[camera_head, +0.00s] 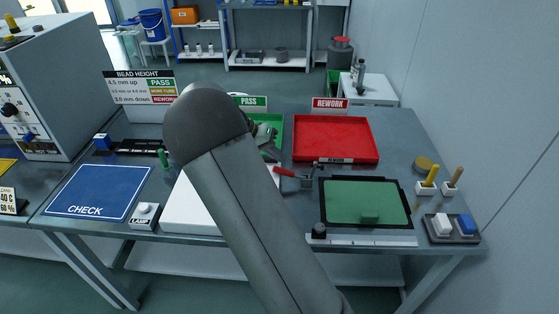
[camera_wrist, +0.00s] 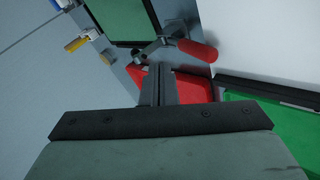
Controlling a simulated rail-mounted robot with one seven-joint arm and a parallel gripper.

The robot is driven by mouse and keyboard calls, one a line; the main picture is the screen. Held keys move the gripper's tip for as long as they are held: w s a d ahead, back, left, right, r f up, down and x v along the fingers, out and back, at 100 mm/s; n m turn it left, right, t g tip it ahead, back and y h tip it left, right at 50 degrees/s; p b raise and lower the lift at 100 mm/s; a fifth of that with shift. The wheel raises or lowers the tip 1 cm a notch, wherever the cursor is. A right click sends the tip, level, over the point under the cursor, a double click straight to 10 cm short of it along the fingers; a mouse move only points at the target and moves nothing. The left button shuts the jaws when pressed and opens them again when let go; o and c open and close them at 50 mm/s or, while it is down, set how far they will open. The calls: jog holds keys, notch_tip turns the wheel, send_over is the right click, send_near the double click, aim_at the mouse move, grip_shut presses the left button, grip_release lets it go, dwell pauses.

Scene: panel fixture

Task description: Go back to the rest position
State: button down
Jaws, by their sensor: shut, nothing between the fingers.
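My gripper (camera_wrist: 157,72) shows in the wrist view with its two fingers together and nothing between them. In the head view my arm rises over the middle of the bench and hides part of it. The gripper is mostly behind the arm there, near the green PASS tray (camera_head: 274,124). In the wrist view the fingers appear in front of the red REWORK tray (camera_wrist: 192,88) and near a red-handled clamp (camera_wrist: 198,50). I cannot tell their height above the bench.
A green panel (camera_head: 362,198) lies in a black frame at the right front, beside the clamp (camera_head: 287,172). A white board (camera_head: 190,205) lies partly under my arm. A blue CHECK mat (camera_head: 98,188) is at left. Upright-handled tools (camera_head: 430,178) stand at the right edge.

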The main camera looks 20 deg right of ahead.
jog(key=a+f+v, duration=0.1)
jog(key=v, duration=0.7)
jog(key=s+a+f+n+t+y, duration=0.1)
jog(key=s+a+n+y, duration=0.1)
jog(key=s, duration=0.8)
jog(key=s+a+f+n+t+y, duration=0.1)
jog(key=s+a+n+y, duration=0.2)
jog(key=s, duration=0.7)
jog(key=s+a+f+n+t+y, duration=0.1)
jog(key=s+a+n+y, duration=0.2)
jog(key=s, duration=0.8)
jog(key=shift+n, duration=0.5)
